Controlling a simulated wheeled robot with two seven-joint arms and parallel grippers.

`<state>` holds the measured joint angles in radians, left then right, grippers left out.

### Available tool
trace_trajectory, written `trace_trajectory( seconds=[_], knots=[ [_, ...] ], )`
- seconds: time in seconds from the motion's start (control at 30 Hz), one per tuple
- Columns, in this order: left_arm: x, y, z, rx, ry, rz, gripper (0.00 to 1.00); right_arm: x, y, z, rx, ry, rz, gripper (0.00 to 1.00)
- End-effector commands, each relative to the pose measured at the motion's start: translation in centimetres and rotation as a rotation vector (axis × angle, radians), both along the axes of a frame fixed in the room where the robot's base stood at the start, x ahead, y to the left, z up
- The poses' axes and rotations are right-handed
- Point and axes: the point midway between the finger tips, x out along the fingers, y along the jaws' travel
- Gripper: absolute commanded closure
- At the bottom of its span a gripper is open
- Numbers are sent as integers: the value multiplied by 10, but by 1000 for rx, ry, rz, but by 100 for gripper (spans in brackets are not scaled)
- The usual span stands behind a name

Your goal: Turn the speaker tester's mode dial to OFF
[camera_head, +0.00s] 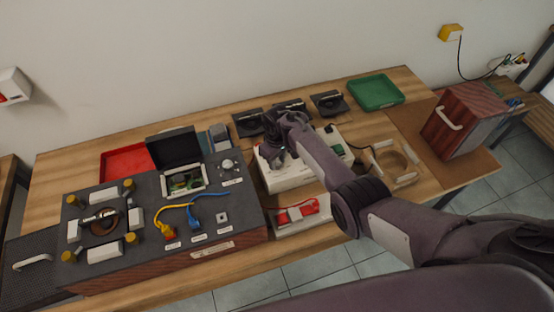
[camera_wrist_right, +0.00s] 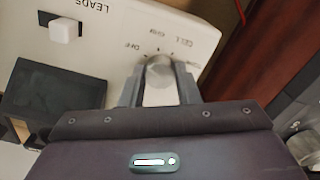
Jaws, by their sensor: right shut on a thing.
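The speaker tester (camera_head: 296,178) is a cream box on the wooden table, partly hidden by my right arm. In the right wrist view its panel (camera_wrist_right: 110,42) fills the upper part, with the word LEADS and several small labels upside down. The mode dial (camera_wrist_right: 160,72) is a round grey knob; a label that reads OFF lies up and left of it. My right gripper (camera_wrist_right: 160,92) is shut on the dial, one finger on each side. In the head view the right gripper (camera_head: 272,157) is over the tester's left end. I cannot tell which label the dial points at. My left gripper is not in view.
A dark equipment box (camera_head: 150,232) with blue and yellow cables stands left of the tester. A tray with a red item (camera_head: 297,212) lies in front. A wooden cabinet (camera_head: 463,122), a green tray (camera_head: 376,92) and a wooden frame (camera_head: 394,163) are to the right.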

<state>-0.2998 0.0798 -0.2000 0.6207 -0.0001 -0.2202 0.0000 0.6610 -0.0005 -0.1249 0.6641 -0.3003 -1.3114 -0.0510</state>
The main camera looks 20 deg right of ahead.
Motion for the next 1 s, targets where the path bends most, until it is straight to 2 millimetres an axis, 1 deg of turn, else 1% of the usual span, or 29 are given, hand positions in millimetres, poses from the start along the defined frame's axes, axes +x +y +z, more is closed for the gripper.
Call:
trace_trajectory(
  seconds=[0.03,0.3,0.33,0.47,0.77,0.87,1.0],
  knots=[
    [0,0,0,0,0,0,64,3,0,3,1,-9,2,94],
    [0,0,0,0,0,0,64,4,0,3,1,-9,2,94],
    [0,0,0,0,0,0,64,4,0,3,1,-9,1,67],
    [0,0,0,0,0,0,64,3,0,3,1,-7,1,50],
    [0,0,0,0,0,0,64,1,0,2,0,-3,1,49],
    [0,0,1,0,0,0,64,1,1,8,2,-4,2,49],
    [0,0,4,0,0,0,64,1,0,28,2,-6,1,49]
  ],
)
